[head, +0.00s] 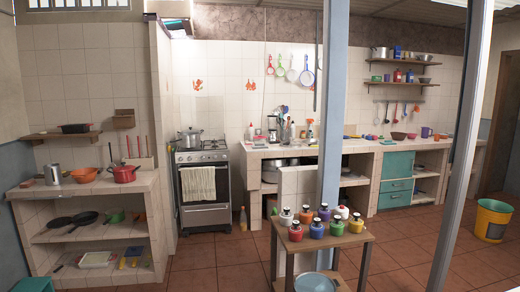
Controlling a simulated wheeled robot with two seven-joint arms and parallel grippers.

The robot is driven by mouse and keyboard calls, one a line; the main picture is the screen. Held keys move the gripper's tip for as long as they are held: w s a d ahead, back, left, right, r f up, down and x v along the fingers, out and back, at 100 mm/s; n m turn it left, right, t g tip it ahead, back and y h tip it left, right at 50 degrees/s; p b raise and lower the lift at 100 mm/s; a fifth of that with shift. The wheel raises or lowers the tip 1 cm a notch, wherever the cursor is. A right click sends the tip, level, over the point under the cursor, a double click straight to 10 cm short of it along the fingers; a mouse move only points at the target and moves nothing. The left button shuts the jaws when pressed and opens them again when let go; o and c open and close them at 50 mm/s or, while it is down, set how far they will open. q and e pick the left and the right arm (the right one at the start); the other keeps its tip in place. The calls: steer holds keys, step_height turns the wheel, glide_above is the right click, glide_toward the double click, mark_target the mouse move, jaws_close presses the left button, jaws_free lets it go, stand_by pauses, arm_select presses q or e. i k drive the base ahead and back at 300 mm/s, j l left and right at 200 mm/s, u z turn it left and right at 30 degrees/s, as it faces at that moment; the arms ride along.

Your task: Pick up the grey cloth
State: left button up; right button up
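I cannot make out a clearly grey cloth in the head view. A pale cream cloth (198,183) hangs over the front handle of the oven (204,216), below the stove top. It hangs straight down in folds, and nothing of mine touches it. Neither of my grippers shows in this view.
A wooden table (336,238) with several coloured bottles stands in front, beside a blue-grey post (332,110). A tiled counter (110,184) with pots is at left, and a long counter (275,151) runs right. A yellow bucket (491,220) stands far right. Floor before the oven is clear.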

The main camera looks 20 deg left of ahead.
mark_target(256, 146)
steer(key=i+j+u, duration=0.9)
steer(key=i+u, duration=0.15)
steer(key=i, duration=0.25)
steer(key=i+u, duration=0.45)
steer(key=i, duration=0.3)
steer(key=i+z, duration=0.15)
steer(key=i, duration=0.8)
steer(key=i+j+z, duration=0.2)
steer(key=i, duration=0.7)
steer(key=i+l+z, duration=0.1)
steer(key=i+z, duration=0.2)
steer(key=i, duration=0.35)
steer(key=i+z, duration=0.3)
steer(key=i, duration=0.35)
steer(key=i+j+z, duration=0.35)
steer(key=i, duration=0.25)
steer(key=i+l+z, duration=0.35)
steer(key=i, duration=0.3)
steer(key=i+z, duration=0.35)
steer(key=i, duration=0.3)
steer(key=i+z, duration=0.35)
steer(key=i, duration=0.3)
steer(key=i+l, duration=0.15)
steer(key=i, duration=0.3)
steer(key=u, duration=1.65)
